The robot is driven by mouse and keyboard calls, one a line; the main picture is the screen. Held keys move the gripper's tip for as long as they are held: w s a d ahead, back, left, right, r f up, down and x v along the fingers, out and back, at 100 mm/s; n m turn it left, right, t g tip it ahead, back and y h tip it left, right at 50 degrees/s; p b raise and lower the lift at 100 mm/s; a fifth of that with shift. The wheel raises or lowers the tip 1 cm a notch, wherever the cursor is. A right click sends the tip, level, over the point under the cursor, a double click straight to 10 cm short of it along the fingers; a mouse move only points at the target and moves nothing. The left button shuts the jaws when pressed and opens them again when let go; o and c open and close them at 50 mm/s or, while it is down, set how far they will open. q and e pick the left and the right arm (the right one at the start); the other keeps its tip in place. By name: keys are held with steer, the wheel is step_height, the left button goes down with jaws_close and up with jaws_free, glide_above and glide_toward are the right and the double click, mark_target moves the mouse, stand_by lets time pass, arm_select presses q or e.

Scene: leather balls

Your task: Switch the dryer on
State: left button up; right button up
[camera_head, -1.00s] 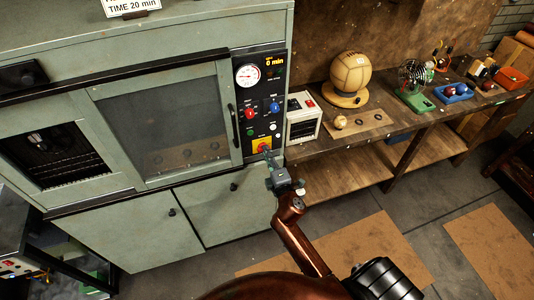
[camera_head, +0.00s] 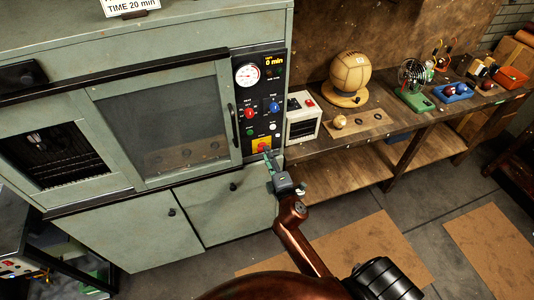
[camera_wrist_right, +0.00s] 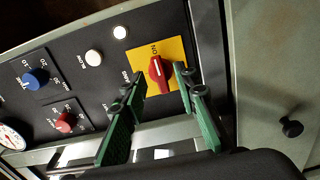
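The dryer (camera_head: 205,190) is a large grey-green cabinet with a dark window door, which is shut. Its black control panel (camera_head: 254,108) holds a gauge, small knobs and buttons, and a display reading 0 min. Low on the panel is a red rotary switch (camera_wrist_right: 160,72) on a yellow plate (camera_wrist_right: 174,50) marked ON. My right gripper (camera_head: 268,158) is in front of this switch. In the right wrist view its two green fingers (camera_wrist_right: 158,88) are apart, with the switch between or just beyond their tips; I cannot tell whether they touch it. My left gripper is not in view.
A white box-like device (camera_head: 303,120) stands right beside the panel. A wooden bench (camera_head: 350,160) runs to the right with a leather ball (camera_head: 350,72) on a stand and several small items. A cabinet knob (camera_wrist_right: 292,128) shows right of my gripper in the wrist view.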

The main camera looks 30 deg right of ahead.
steer(key=v, duration=1)
steer(key=shift+s, duration=0.15)
steer(key=shift+a, duration=0.1)
step_height(320, 180, down, 23)
steer(key=a+m+g+y, duration=0.2)
steer(key=m+g, duration=0.1)
steer(key=g, duration=0.1)
steer(key=s+f+m+g, duration=0.15)
steer(key=s+f, duration=0.25)
steer(key=f, duration=0.4)
steer(key=s+f+m+g+y, duration=0.1)
steer(key=s+f+g, duration=0.1)
steer(key=s+f, duration=0.35)
steer(key=s+f+m+g, duration=0.1)
steer(key=s+f+g, duration=0.1)
steer(key=f, duration=0.7)
steer(key=s+f+m+g, duration=0.2)
steer(key=s+f, duration=0.5)
steer(key=s, duration=0.4)
steer(key=s+f+m+g, duration=0.3)
steer(key=s+f, duration=0.4)
steer(key=s, duration=0.5)
steer(key=s+f+m+g, duration=0.2)
steer(key=s+f, duration=0.5)
steer(key=s, duration=0.5)
steer(key=shift+d+y, duration=0.25)
steer(key=shift+y, duration=0.15)
